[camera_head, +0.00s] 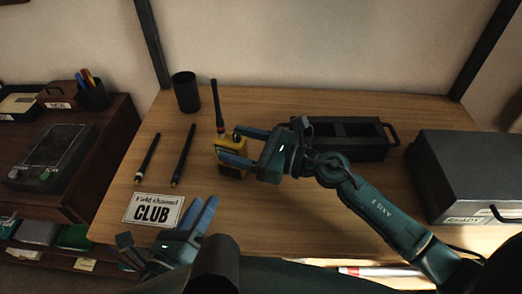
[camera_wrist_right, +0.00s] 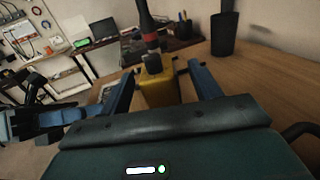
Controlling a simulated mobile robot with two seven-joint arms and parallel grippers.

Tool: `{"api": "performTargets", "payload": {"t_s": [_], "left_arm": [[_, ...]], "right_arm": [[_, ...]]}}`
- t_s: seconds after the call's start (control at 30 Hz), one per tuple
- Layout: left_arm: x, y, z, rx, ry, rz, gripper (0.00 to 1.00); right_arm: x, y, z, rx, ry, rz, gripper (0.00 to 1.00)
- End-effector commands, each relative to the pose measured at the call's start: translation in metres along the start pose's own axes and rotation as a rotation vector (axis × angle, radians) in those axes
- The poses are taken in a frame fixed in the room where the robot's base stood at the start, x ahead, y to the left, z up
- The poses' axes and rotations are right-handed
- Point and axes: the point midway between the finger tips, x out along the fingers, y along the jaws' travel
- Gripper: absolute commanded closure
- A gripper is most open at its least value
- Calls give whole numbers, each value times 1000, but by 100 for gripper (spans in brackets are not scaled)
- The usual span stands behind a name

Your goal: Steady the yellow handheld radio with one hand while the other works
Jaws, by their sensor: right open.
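The yellow handheld radio (camera_head: 231,146) stands upright on the wooden table, with a black antenna and a red band at its base. My right gripper (camera_head: 234,145) is open, with its blue fingers on either side of the radio. In the right wrist view the radio (camera_wrist_right: 159,92) sits between the fingers, with a dark knob (camera_wrist_right: 152,63) on top; gaps seem to show at both sides, and contact is unclear. My left gripper (camera_head: 206,212) is low over the front of the table, away from the radio; its finger gap is unclear from this angle.
A card reading "CLUB" (camera_head: 153,209) lies at the front left. Two black antenna-like rods (camera_head: 183,155) lie behind it. A black cup (camera_head: 186,92) stands at the back. A dark open tray (camera_head: 337,149) and a grey box (camera_head: 470,170) are on the right.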

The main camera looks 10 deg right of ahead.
Motion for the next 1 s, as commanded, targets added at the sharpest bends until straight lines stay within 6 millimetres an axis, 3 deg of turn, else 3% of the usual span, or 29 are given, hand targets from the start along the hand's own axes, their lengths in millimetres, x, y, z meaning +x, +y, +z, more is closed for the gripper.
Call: {"api": "performTargets", "payload": {"t_s": [0.1,0.3,0.67,1.0], "left_arm": [[0,0,0,-1,0,0,64],[0,0,0,-1,0,0,64],[0,0,0,-2,-1,0,64],[0,0,0,-2,-1,0,64]], "right_arm": [[20,0,1,0,-2,0,37],[37,0,0,1,-1,0,37],[40,0,0,0,1,0,38],[40,0,0,0,1,0,66]]}}
